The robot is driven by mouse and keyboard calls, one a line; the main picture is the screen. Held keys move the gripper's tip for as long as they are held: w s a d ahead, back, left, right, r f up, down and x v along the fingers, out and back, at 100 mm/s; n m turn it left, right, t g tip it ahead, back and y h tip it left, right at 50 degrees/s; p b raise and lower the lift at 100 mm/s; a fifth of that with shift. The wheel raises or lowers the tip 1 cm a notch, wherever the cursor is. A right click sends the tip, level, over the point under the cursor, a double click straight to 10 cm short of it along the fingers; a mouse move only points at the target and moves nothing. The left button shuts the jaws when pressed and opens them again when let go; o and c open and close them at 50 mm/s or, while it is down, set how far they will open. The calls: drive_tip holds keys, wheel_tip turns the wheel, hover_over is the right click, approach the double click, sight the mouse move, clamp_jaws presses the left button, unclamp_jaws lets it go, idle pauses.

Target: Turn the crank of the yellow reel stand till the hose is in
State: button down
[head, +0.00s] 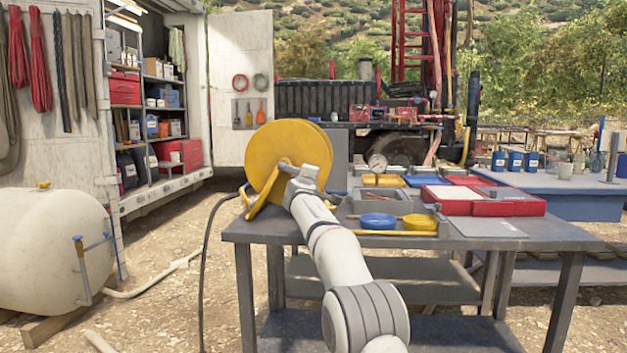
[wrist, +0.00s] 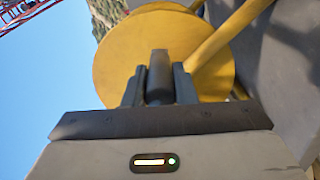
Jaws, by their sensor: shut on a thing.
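The yellow reel stand (head: 305,150) stands at the left end of the grey worktable, its round side facing me. In the wrist view the yellow reel disc (wrist: 120,60) fills the upper middle, with a yellow frame bar (wrist: 228,35) to its right. My gripper (wrist: 158,92) is shut on the dark crank handle (wrist: 159,75), which sits between its two fingers in front of the disc. In the head view my arm hides the handle and part of the stand. A dark hose (head: 203,260) hangs from the reel's left side down to the ground.
The grey worktable (head: 470,238) holds blue and yellow coils (head: 378,220), a red case (head: 500,205) and a grey tray right of the reel. A cream tank (head: 45,250) stands on the ground at left. An open truck body with shelves is behind.

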drive_tip(key=shift+a, duration=0.4)
drive_tip(key=c, duration=1.4)
unclamp_jaws()
drive_tip(key=shift+a+f, duration=0.1)
drive_tip(key=shift+c, duration=0.2)
drive_tip(key=shift+o, duration=1.2)
drive_tip(key=shift+d, duration=0.3)
drive_tip(key=shift+s+a+b, duration=0.1)
drive_tip(key=shift+s+b, duration=0.55)
drive_tip(key=shift+b, duration=0.1)
drive_tip(key=s+b, duration=0.3)
drive_tip(key=s, duration=0.3)
drive_tip(key=shift+s+a, duration=0.2)
drive_tip(key=shift+a, duration=0.25)
drive_tip(key=shift+c, duration=0.4)
